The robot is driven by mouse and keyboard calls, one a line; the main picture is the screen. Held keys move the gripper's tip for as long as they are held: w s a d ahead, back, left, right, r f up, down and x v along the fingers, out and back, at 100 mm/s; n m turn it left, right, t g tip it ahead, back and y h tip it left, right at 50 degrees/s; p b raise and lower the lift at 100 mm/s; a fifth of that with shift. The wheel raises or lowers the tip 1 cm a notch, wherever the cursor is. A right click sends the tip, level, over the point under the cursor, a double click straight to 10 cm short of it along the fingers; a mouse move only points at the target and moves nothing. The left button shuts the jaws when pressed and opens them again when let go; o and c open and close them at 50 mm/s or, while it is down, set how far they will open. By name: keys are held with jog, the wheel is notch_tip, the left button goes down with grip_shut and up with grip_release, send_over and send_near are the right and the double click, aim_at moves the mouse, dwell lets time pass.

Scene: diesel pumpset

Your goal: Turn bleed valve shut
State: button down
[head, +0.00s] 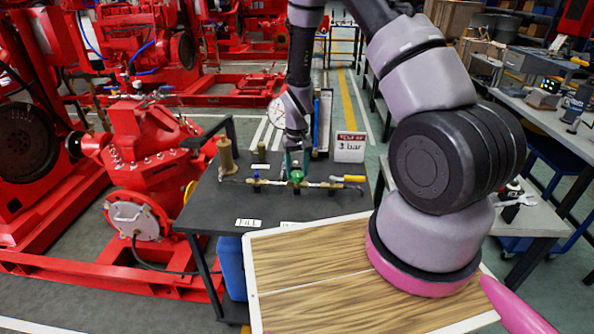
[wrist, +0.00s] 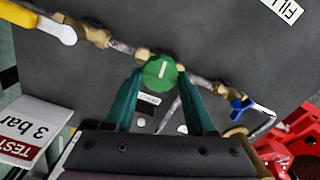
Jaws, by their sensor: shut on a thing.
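A green round knob (wrist: 160,72) with a white line across its top sits on a thin brass and steel pipe run (wrist: 122,47). It also shows in the head view (head: 296,176), below my gripper. My gripper (wrist: 161,78) has its teal fingers on either side of the knob and is shut on it. The white line stands nearly upright in the wrist view. A small label (wrist: 149,98) beside the knob is too small to read, so I cannot confirm that this is the bleed valve.
A blue-handled valve (wrist: 240,104) and a yellow-handled valve (head: 354,178) sit on the same pipe. A "TEST 3 bar" sign (head: 349,147), a dial gauge (head: 278,112) and a brass cylinder (head: 226,156) stand around it on the dark bench (head: 205,205). Red pump machinery (head: 135,150) is left.

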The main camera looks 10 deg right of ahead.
aim_at(297, 173)
jog(key=shift+m, duration=0.9)
jog(key=shift+c, duration=1.2)
grip_release()
notch_tip(297, 173, up, 11)
jog(key=shift+f, duration=0.1)
